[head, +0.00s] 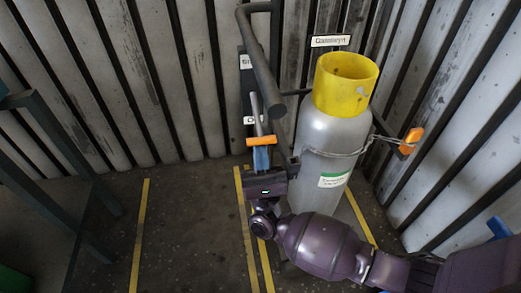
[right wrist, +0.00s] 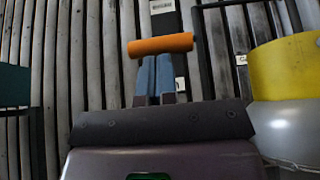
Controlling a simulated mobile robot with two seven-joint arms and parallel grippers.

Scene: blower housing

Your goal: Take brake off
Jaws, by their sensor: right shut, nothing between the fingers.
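An orange cross grip (head: 262,141) sits at the lower end of a grey lever (head: 256,112) by the wall. I take this lever to be the brake, though no readable label confirms it. My right gripper (head: 261,158) is shut and empty, with its blue fingers just below the orange grip. In the right wrist view the grip (right wrist: 160,45) lies across the ends of the fingers (right wrist: 154,75). I cannot tell whether they touch. The lever's pivot is not clear. My left gripper is out of view.
A grey gas cylinder (head: 325,170) with a yellow collar (head: 345,84) stands right of the lever, held by a chain. A dark pipe (head: 261,65) runs above the lever. A dark frame (head: 50,205) stands at left. Floor between the yellow lines (head: 138,235) is clear.

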